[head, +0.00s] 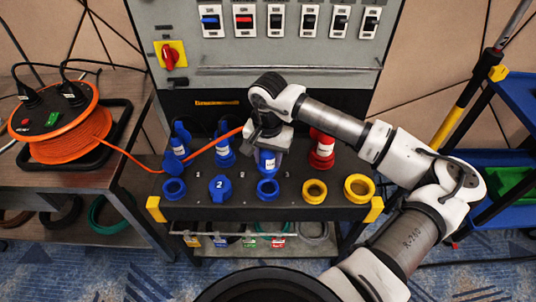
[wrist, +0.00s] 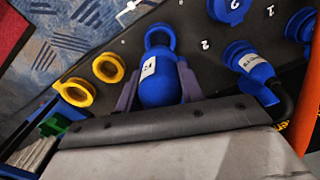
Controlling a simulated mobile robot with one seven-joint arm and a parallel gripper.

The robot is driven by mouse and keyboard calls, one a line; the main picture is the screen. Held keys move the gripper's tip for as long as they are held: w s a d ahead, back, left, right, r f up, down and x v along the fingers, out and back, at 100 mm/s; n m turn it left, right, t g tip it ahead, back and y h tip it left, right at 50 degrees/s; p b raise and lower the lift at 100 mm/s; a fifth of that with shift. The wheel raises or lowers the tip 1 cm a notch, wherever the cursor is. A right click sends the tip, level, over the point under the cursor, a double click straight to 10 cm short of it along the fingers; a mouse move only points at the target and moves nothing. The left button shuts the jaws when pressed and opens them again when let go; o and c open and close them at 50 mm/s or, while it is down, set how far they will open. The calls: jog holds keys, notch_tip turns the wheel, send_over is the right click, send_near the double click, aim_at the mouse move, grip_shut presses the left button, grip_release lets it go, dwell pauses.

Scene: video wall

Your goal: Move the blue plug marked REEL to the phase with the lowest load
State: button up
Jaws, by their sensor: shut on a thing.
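My gripper (head: 268,148) is shut on a blue plug (head: 267,164) with a white label, above the middle of the dark panel. In the wrist view my gripper (wrist: 158,90) has its two fingers on either side of the plug (wrist: 158,62). The label is too small to read surely as REEL. A blue ring-shaped socket (head: 267,190) lies just in front of the plug; I cannot tell whether the plug is seated. Two labelled blue plugs (head: 178,146) (head: 225,154) stand to the left, and a red plug (head: 322,150) to the right. No load readout is legible.
The front row also has a blue socket (head: 174,190), a blue one marked 2 (head: 220,188) and two yellow ones (head: 314,191) (head: 358,188). An orange cable reel (head: 62,135) stands left; its cable runs behind my gripper. Breaker switches (head: 276,20) line the cabinet.

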aim_at(268, 171)
jog(key=shift+f+b, duration=1)
jog(key=shift+f, duration=1.5)
jog(key=shift+f+b, duration=0.55)
jog(key=shift+b, duration=0.15)
jog(key=shift+b, duration=0.5)
jog(key=shift+f+b, duration=0.15)
jog(key=shift+b, duration=0.5)
jog(key=shift+f+b, duration=1.5)
jog(key=shift+b, duration=0.3)
jog(key=o, duration=1.6)
jog(key=shift+c, duration=0.2)
